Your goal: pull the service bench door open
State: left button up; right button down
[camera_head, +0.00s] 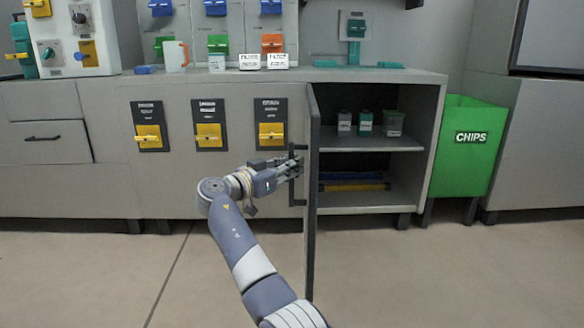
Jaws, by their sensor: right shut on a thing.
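The service bench door (312,215) stands swung out toward me, seen nearly edge-on, with the cabinet open to its right. A dark bar handle (292,178) is on the door's left-facing side. My right gripper (292,168) is shut on this handle; its fingertips are partly hidden against the handle and door. Inside the cabinet, small lidded containers (365,124) stand on the upper shelf (370,143), and blue and yellow flat items (352,187) lie below. My left gripper is not in view.
A green CHIPS bin (468,145) stands right of the bench (230,100). Yellow switches (209,134) line the bench front left of the door. A mug (176,56) and labelled blocks (264,61) stand on the bench top. The floor (420,270) in front is clear.

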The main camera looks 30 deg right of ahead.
jog(key=shift+a+f, duration=0.2)
jog(key=shift+f, duration=0.1)
jog(key=c, duration=1.7)
grip_release()
jog(key=shift+s, duration=0.1)
jog(key=shift+o, duration=0.3)
jog(key=shift+a+r, duration=0.1)
jog(key=shift+r, duration=0.05)
jog(key=shift+r, duration=0.1)
jog(key=v, duration=1.2)
